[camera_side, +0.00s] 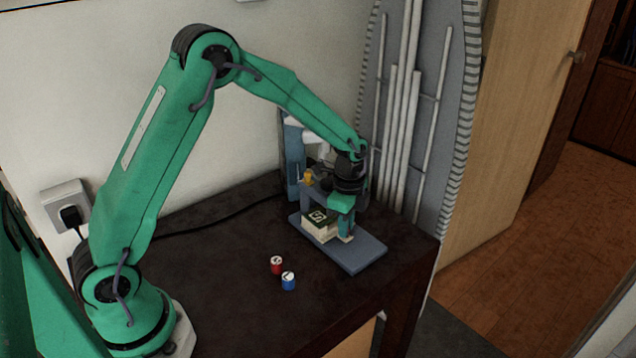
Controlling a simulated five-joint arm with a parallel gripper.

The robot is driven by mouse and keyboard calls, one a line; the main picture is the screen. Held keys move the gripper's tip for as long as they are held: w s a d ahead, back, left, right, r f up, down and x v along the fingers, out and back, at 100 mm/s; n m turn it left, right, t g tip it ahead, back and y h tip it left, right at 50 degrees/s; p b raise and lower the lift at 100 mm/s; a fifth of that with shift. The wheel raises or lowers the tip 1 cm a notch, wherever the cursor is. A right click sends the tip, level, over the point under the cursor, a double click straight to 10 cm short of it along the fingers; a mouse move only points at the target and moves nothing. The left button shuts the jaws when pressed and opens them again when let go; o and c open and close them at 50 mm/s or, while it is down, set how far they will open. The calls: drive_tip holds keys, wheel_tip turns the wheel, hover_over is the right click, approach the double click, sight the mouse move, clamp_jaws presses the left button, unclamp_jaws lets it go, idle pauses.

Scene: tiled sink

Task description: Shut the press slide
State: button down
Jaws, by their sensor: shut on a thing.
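The press is a small blue-grey machine with a flat base plate (358,256) and an upright column (293,160) at its back. The press slide (318,228), a pale block with a dark green piece marked in white on top, sits low on the base, partly under the press frame. My gripper (345,236) points down at the slide's front right side, with its fingers low over the base plate. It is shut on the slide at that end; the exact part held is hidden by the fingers.
A red spool (276,265) and a blue spool (288,281) stand on the dark table (230,300) in front of the press. A yellow knob (308,177) is on the press. An ironing board (415,110) leans on the wall behind. The table's right edge is close to the base plate.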

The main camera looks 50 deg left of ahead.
drive_tip(key=c, duration=1.4)
unclamp_jaws()
drive_tip(key=shift+a, duration=0.1)
drive_tip(key=shift+o, duration=0.2)
drive_tip(key=shift+r, duration=0.15)
wheel_tip(320, 180, up, 7)
drive_tip(key=shift+r, duration=0.3)
